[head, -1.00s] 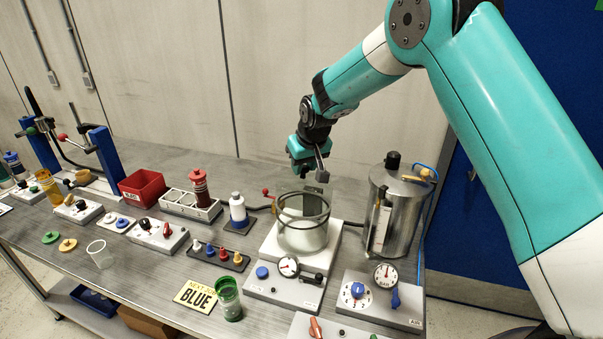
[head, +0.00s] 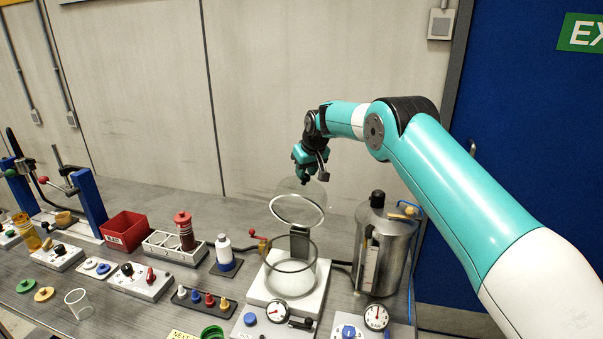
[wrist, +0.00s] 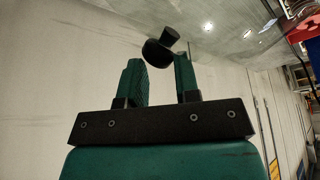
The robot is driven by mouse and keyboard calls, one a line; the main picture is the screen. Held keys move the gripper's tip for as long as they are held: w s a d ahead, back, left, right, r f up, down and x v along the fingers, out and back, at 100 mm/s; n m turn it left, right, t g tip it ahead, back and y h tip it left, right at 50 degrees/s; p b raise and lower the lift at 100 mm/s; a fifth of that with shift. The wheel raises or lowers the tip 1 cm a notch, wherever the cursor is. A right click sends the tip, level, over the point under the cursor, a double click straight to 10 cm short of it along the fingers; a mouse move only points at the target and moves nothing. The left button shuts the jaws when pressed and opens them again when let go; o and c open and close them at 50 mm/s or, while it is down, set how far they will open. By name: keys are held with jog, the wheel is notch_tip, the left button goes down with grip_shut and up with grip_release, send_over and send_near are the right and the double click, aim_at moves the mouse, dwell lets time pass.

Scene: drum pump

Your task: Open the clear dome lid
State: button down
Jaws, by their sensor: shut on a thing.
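The clear dome lid (head: 297,209) is raised and tilted back above the round glass vessel (head: 291,282), its pale rim apart from the vessel's rim. A dark hinge block (head: 299,241) stands behind the vessel. My gripper (head: 314,172) is at the top of the tilted dome. In the wrist view my gripper (wrist: 160,62) is shut on the lid's black knob (wrist: 158,50), which sits at the fingertips.
A steel tank (head: 386,247) stands close to the right of the vessel. A white bottle (head: 224,252), a red bin (head: 125,231) and a socketed tray (head: 175,248) are to the left. The wall is behind the lid.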

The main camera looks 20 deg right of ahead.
jog(key=shift+w+d+f+p, duration=0.15)
jog(key=shift+w+d+f, duration=0.1)
jog(key=shift+f, duration=0.3)
jog(key=shift+w+d+f+p, duration=0.15)
jog(key=shift+w+d+f, duration=0.15)
jog(key=shift+f, duration=0.2)
jog(key=shift+w+d+f+p, duration=0.15)
jog(key=shift+w+d+f, duration=0.1)
jog(key=shift+f, duration=0.3)
jog(key=c, duration=0.8)
grip_release()
jog(key=shift+a, duration=0.15)
jog(key=shift+r, duration=0.1)
jog(key=b+v, duration=0.2)
jog(key=v, duration=0.4)
jog(key=w+b+v, duration=0.1)
jog(key=b+v, duration=0.1)
jog(key=v, duration=0.4)
jog(key=d+b+v, duration=0.1)
jog(key=b+v, duration=0.1)
jog(key=v, duration=0.5)
jog(key=shift+w+r, duration=0.15)
jog(key=shift+r, duration=0.15)
